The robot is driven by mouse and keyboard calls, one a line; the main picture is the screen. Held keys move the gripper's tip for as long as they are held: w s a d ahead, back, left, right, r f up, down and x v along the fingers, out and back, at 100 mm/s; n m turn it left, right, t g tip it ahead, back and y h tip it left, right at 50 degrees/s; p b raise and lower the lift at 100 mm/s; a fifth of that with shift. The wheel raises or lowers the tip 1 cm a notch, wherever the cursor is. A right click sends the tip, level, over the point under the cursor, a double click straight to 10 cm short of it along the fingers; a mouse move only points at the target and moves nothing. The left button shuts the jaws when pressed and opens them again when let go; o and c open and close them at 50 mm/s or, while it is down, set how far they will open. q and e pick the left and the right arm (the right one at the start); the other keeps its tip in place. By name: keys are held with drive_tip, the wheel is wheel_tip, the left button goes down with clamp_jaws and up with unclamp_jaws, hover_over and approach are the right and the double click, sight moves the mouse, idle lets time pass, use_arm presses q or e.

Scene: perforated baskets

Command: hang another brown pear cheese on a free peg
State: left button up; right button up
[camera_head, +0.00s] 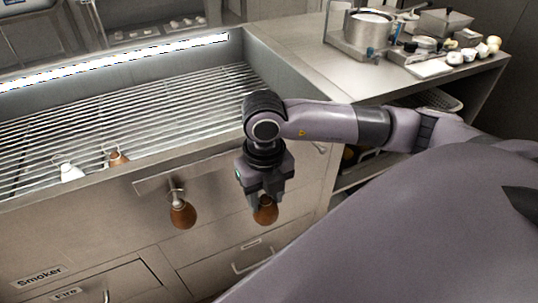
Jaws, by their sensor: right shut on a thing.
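My right gripper (265,203) points down in front of the steel cabinet front and is shut on a brown pear cheese (266,215). The gripper hides the upper part of this cheese. Another brown pear cheese (183,216) hangs from a peg on the metal rail (152,187), left of the gripper. The rail's right end is hidden behind my gripper, so I cannot tell whether the held cheese touches a peg. My left gripper is not in view.
Below the rail are drawers with handles (252,260) and a panel labelled Smoker (38,277). The counter (290,55) at the right holds a pot (368,30) and several small items at its far end. Most of the grate is bare.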

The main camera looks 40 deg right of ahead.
drive_tip(key=shift+w+d+f, duration=0.1)
drive_tip(key=shift+w+d, duration=0.05)
drive_tip(key=shift+w, duration=0.45)
use_arm(q)
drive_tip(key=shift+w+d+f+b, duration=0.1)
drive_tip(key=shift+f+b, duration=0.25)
drive_tip(key=shift+b, duration=0.2)
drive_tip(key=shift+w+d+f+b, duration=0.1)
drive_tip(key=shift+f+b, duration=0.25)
drive_tip(key=shift+b, duration=0.15)
use_arm(e)
drive_tip(key=w+d+f, duration=0.1)
drive_tip(key=w, duration=0.5)
drive_tip(key=shift+d, duration=0.2)
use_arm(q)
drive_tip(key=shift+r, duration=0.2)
use_arm(e)
drive_tip(key=o, duration=1.2)
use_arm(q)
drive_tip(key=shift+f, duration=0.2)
